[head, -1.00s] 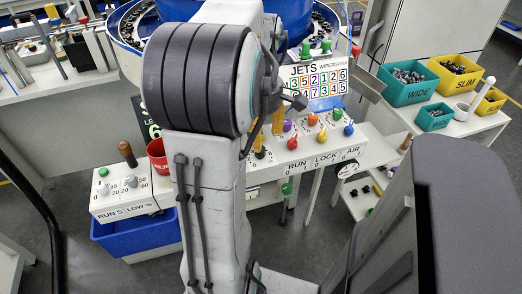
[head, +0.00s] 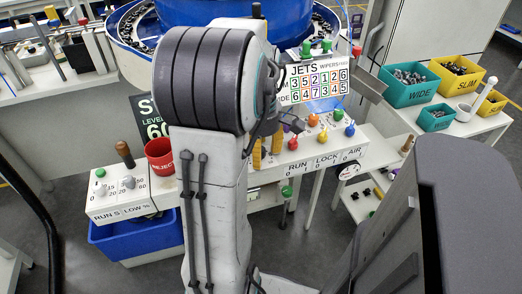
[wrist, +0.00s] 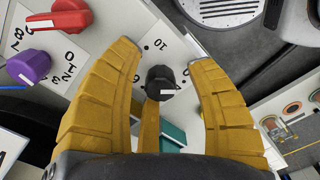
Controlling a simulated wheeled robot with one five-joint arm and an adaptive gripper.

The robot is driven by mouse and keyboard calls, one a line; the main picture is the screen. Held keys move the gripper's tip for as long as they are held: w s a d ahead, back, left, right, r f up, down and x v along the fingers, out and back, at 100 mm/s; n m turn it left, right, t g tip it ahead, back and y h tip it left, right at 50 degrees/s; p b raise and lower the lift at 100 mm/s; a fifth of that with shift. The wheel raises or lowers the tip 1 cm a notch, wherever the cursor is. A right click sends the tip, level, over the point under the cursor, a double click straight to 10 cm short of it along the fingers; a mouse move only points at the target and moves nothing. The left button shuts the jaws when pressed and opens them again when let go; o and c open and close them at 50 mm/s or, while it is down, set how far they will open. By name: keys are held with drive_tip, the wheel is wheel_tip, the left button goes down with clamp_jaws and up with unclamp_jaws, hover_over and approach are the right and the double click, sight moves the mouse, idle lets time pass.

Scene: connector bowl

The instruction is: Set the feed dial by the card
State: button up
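A black dial (wrist: 160,82) with a white pointer mark sits on a white panel in the wrist view. A "10" is printed above it; the rest of its scale is mostly hidden. My gripper (wrist: 164,58) is open, with one yellow finger on each side of the dial and a visible gap on both sides. In the head view my gripper (head: 267,146) is low at the left end of the front panel, and the dial is hidden there. The white JETS card (head: 315,80) stands behind the panel, with coloured numbers in two rows; my arm partly covers its left edge.
Red (wrist: 58,20) and purple (wrist: 28,67) knobs stand left of my fingers in the wrist view. Orange (head: 312,120), yellow (head: 323,136) and blue (head: 349,130) knobs line the panel to the right. A red reject cup (head: 160,156) and dark sign (head: 150,122) stand left of my arm.

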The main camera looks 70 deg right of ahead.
clamp_jaws()
idle(0.3)
drive_tip(key=shift+m, duration=0.3)
